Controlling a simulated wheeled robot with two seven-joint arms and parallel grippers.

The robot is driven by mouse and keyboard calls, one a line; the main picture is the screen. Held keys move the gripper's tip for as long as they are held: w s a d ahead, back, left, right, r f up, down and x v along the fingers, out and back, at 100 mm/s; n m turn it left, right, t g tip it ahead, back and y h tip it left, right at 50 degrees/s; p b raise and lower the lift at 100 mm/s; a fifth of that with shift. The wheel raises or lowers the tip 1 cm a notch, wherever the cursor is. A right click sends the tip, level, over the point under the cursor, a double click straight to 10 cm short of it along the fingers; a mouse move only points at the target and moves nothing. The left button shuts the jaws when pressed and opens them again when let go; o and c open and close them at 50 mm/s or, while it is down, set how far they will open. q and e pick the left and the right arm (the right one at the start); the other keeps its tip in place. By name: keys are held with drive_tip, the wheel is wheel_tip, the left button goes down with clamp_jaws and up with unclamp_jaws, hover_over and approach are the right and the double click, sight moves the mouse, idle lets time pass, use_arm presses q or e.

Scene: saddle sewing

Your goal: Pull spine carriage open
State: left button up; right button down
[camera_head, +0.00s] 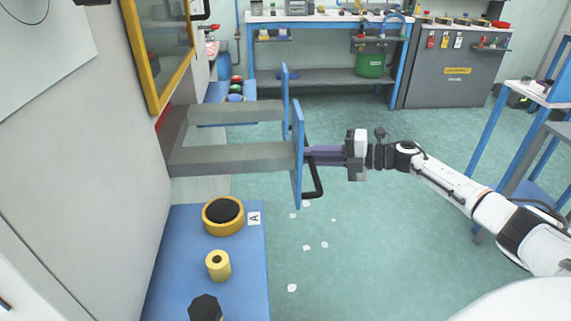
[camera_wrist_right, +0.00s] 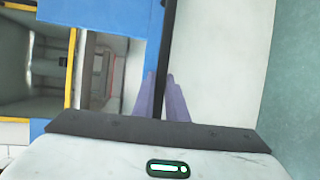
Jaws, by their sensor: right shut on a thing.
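The spine carriage shows in the head view as a blue upright plate (camera_head: 298,172) on the end of a grey beam (camera_head: 235,158) that sticks out of the wall on the left. A black bar handle (camera_head: 318,178) is fixed to the plate's right face. My right gripper (camera_head: 310,154) reaches in from the right and its purple fingers are shut on the handle. In the right wrist view the fingers (camera_wrist_right: 164,92) close around the black handle bar (camera_wrist_right: 166,45), beside the blue plate (camera_wrist_right: 110,14). My left gripper is not in view.
A second grey beam with a blue plate (camera_head: 285,92) stands behind the carriage. A blue bench (camera_head: 243,286) below holds a yellow ring (camera_head: 222,214), a yellow roll (camera_head: 218,265) and a dark knob (camera_head: 205,308). White scraps lie on the green floor, which is otherwise clear right of the bench.

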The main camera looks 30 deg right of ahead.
drive_tip(key=d, duration=0.1)
drive_tip(key=s+d, duration=0.1)
drive_tip(key=d, duration=0.1)
drive_tip(key=shift+s+d+b, duration=0.35)
drive_tip(key=shift+s+b, duration=0.05)
drive_tip(key=c, duration=1.8)
unclamp_jaws()
drive_tip(key=shift+o, duration=0.2)
drive_tip(key=shift+s, duration=0.1)
drive_tip(key=v, duration=1)
drive_tip(key=shift+p, duration=0.45)
